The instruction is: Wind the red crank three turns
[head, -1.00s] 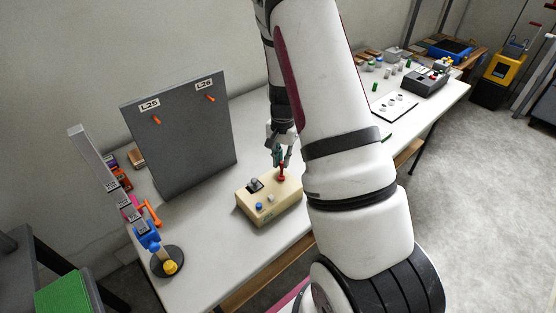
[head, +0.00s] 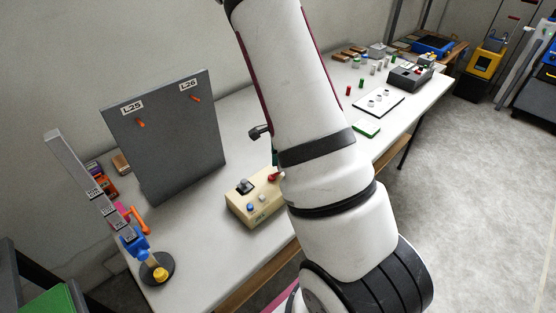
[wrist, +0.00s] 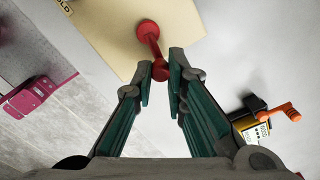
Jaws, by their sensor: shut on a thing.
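The red crank (wrist: 150,38) is mounted on a beige box (wrist: 115,30), with a round hub and a short arm ending in a knob. In the wrist view the knob lies between the fingertips of my gripper (wrist: 161,66), which is shut on it. In the head view the crank (head: 275,176) shows at the right end of the box (head: 268,207), partly covered by my arm. My gripper is almost wholly hidden there behind the arm.
The box also bears a dark lever (head: 245,187) and a blue button (head: 250,207). A grey panel (head: 165,135) with orange pegs stands behind it on the left. A stand with a blue and orange fixture (head: 137,240) is at the front left. Several small parts lie at the back right.

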